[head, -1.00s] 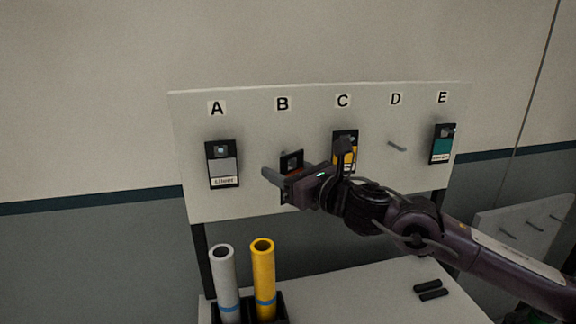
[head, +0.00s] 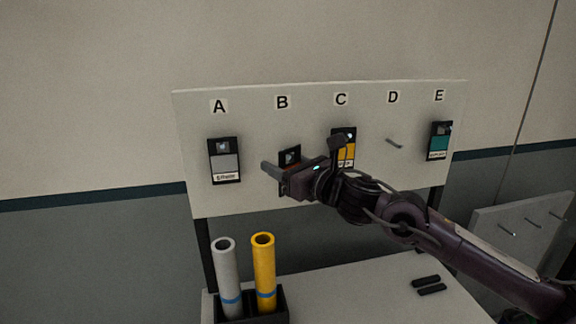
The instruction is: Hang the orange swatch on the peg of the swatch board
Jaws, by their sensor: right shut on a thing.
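The orange swatch (head: 290,157) is a dark card with an orange patch, upright under the letter B on the swatch board (head: 250,200). My right gripper (head: 273,176) is at its lower part and shut on it, hiding much of the card. Whether the card's hole is around the B peg cannot be made out. The board's D peg (head: 395,144) is bare. My left gripper is not in view.
A silver swatch (head: 224,162) hangs under A, a yellow one (head: 347,154) under C, partly behind my arm, and a teal one (head: 440,142) under E. Silver and yellow rolls (head: 264,270) stand in a black holder. Two black bars (head: 428,284) lie on the table.

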